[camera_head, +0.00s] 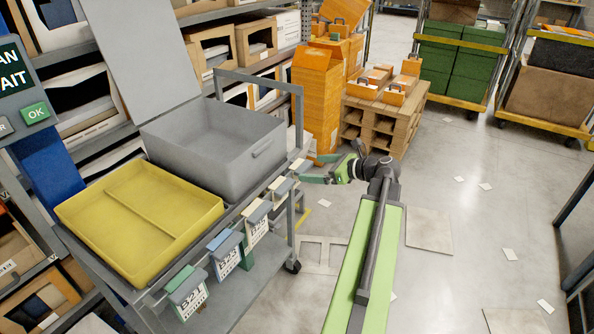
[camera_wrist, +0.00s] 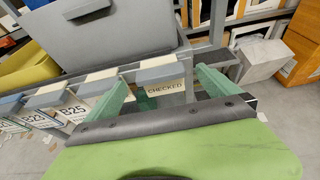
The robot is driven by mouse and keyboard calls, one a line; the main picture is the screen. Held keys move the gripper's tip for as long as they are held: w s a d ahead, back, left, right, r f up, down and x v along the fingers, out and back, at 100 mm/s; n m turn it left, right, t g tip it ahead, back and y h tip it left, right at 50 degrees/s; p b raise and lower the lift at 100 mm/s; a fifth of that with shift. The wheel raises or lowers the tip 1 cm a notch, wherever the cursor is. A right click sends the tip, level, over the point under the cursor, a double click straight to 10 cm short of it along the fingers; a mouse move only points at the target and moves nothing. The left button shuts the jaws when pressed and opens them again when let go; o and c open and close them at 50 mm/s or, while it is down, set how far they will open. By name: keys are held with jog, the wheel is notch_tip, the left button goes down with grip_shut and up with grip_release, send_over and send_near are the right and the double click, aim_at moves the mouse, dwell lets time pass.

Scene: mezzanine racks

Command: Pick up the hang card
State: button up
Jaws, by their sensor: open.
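Several hang cards hang in a row from the front rail of a grey cart. In the wrist view, a card marked CHECKED (camera_wrist: 165,86) under a grey and beige clip shows between the two green fingers of my gripper (camera_wrist: 162,82). The fingers are apart, one on each side of it; I cannot tell whether they touch it. In the head view my gripper (camera_head: 312,169) is at the far end of the card row.
On the cart stand a yellow divided tray (camera_head: 75,212) and an open grey box (camera_head: 215,177), close behind the rail. A wooden pallet (camera_head: 390,125) with orange trays and an orange carton stack stand beyond. Loose papers lie on the open floor at right.

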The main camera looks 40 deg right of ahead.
aim_at(306, 167)
jog(key=b+x, duration=0.1)
jog(key=x, duration=0.3)
jog(key=shift+r, duration=0.1)
jog(key=c, duration=1.4)
jog(key=shift+o, duration=0.2)
jog(key=shift+r, duration=0.15)
notch_tip(306, 167, up, 4)
jog(key=p, duration=0.5)
jog(key=shift+r, duration=0.25)
jog(key=s+d+r+p, duration=0.6)
jog(key=s+d, duration=0.1)
jog(key=s, duration=0.2)
notch_tip(306, 167, up, 15)
jog(key=p, duration=1.4)
jog(key=shift+d+f+p, duration=0.2)
jog(key=shift+p, duration=0.1)
jog(key=shift+s+a, duration=0.15)
